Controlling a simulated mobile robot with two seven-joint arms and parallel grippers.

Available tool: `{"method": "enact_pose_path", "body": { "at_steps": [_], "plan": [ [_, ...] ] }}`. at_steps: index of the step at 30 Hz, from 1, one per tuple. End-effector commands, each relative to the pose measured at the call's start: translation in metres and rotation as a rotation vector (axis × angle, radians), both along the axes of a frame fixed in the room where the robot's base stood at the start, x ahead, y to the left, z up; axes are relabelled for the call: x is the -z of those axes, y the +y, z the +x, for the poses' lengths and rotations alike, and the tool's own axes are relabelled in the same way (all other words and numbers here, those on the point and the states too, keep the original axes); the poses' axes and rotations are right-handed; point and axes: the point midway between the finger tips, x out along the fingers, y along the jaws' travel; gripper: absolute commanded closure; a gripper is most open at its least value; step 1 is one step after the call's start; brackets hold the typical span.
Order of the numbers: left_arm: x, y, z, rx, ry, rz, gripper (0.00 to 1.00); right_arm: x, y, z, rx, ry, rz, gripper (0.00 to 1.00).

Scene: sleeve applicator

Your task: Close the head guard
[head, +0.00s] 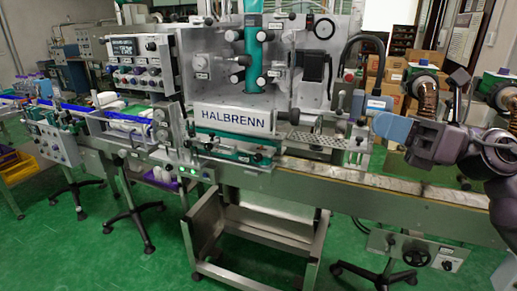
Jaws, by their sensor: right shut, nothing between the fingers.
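The sleeve applicator's head (247,60) stands in the middle of the head view, with a teal column and metal blocks on a grey back plate. A white panel marked HALBRENN (236,119) sits below it, above the conveyor. I cannot clearly make out which part is the head guard, or how far open it stands. My right gripper (373,121) comes in from the right and is shut and empty, at the right side of the head near a grey perforated block. I cannot tell whether it touches anything. My left gripper is out of view.
The conveyor (350,179) runs along the front from left to right. A control panel (138,62) stands left of the head. A thick black hose (362,40) curves near my right gripper. White bottles (127,119) lie at the left. The green floor in front is partly clear.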

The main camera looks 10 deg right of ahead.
Motion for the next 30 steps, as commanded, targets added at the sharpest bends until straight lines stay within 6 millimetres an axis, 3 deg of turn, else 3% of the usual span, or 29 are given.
{"method": "enact_pose_path", "body": {
  "at_steps": [3,7,14,30],
  "plan": [
    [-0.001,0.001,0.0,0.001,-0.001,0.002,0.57,0.018,0.008,-0.009,-0.035,-0.085,-0.176,1.0],
    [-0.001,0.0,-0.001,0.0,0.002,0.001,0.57,0.028,0.011,-0.014,-0.064,-0.133,-0.264,1.0],
    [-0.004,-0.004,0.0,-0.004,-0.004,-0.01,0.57,0.027,0.023,-0.01,-0.068,-0.152,-0.274,1.0],
    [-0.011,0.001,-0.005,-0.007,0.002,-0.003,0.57,0.025,0.095,0.021,-0.067,-0.151,-0.268,1.0]
  ]
}}
